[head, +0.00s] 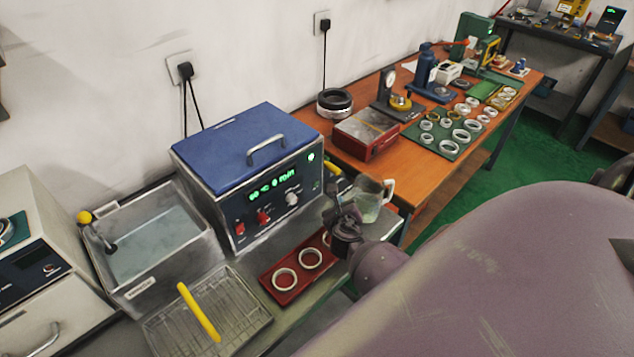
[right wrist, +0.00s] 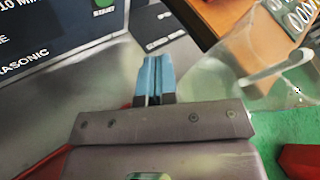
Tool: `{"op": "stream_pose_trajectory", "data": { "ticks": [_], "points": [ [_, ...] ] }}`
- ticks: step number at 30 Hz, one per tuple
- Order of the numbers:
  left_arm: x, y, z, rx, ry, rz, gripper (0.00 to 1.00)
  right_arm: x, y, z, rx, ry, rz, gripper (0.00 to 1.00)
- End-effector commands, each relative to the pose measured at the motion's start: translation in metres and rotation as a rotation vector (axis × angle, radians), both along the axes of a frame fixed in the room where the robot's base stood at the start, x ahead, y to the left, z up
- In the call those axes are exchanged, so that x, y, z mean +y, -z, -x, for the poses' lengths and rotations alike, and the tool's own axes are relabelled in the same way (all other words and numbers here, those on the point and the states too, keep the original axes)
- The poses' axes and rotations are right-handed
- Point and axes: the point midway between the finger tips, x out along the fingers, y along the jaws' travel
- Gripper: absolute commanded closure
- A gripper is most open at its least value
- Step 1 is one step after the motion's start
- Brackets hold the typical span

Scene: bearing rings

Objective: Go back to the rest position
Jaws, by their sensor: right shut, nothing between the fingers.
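My right gripper (head: 337,205) is over the bench, close in front of the blue-lidded ultrasonic cleaner (head: 250,165) and to the left of a clear jug (head: 372,200). In the right wrist view its blue fingertips (right wrist: 154,78) are together with nothing between them. The jug (right wrist: 262,60) shows to the right of the fingers there. A red tray (head: 273,274) with steel rings (head: 285,279) lies below and to the left of the gripper. My left gripper is not in view.
A steel basin (head: 150,245) and a wire basket with a yellow handle (head: 200,312) stand on the left. An orange table (head: 400,170) carries a ring mat (head: 440,145), a red box (head: 366,135) and a press (head: 478,40). Green floor (head: 540,160) is open on the right.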

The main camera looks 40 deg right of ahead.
Motion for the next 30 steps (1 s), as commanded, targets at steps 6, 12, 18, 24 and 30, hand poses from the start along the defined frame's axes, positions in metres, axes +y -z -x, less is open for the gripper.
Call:
{"op": "stream_pose_trajectory", "data": {
  "ticks": [6, 12, 18, 24, 30],
  "points": [
    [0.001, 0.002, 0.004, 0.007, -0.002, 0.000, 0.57, 0.000, 0.000, 0.000, 0.000, 0.000, 0.000, 1.00],
    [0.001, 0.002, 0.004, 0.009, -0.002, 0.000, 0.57, 0.000, 0.000, 0.000, 0.000, 0.000, 0.000, 1.00],
    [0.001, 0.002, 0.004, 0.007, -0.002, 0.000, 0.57, 0.000, 0.000, 0.000, -0.030, 0.015, -0.038, 1.00],
    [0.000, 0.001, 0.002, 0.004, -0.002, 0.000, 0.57, 0.004, 0.001, -0.002, -0.196, 0.087, -0.280, 1.00],
    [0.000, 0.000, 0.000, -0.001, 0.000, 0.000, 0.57, 0.019, -0.010, -0.012, -0.452, 0.184, -0.695, 1.00]
  ]
}}
